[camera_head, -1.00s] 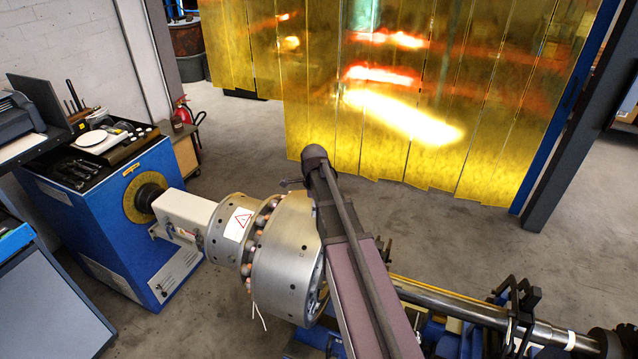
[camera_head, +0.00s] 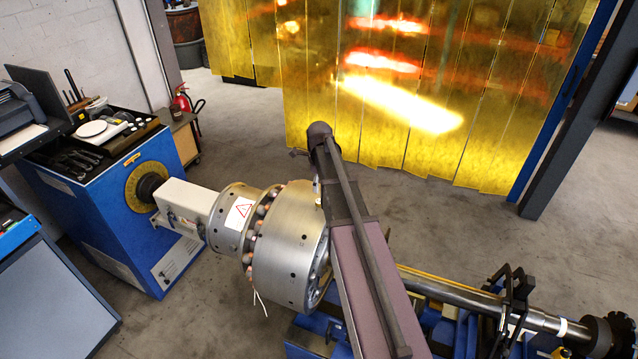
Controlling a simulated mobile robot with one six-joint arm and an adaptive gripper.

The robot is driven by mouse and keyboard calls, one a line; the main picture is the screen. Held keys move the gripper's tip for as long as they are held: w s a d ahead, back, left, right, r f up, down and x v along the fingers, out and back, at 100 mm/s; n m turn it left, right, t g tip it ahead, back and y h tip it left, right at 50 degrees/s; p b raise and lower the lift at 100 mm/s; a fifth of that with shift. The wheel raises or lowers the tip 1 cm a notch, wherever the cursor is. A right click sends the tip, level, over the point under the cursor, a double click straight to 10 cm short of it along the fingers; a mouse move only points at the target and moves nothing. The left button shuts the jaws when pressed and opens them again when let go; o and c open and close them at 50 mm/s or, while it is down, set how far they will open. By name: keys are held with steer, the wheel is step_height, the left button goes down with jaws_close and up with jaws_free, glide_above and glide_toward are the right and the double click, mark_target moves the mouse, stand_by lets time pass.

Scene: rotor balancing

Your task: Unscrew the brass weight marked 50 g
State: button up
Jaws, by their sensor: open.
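The rotor (camera_head: 285,245) is a large silver drum with small dark holes in its rim, lying level in the middle of the picture. A narrower silver section with a red-triangle warning label (camera_head: 240,208) joins it on the left. Copper-coloured rounded parts (camera_head: 258,235) ring the groove between them. I cannot make out a brass weight or any 50 g marking. My arm crosses in front of the rotor's right end and hides part of it. My gripper does not show.
A blue machine cabinet (camera_head: 125,225) stands left, with a tray of tools (camera_head: 85,155) on top. A dark shaft (camera_head: 450,292) runs right from the rotor. Yellow strip curtains (camera_head: 400,110) hang behind. A fire extinguisher (camera_head: 181,105) stands back left. The floor behind the rotor is clear.

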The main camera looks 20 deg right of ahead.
mark_target(319, 201)
steer(key=shift+f+b, duration=3.7)
steer(key=shift+f, duration=0.2)
jaws_close()
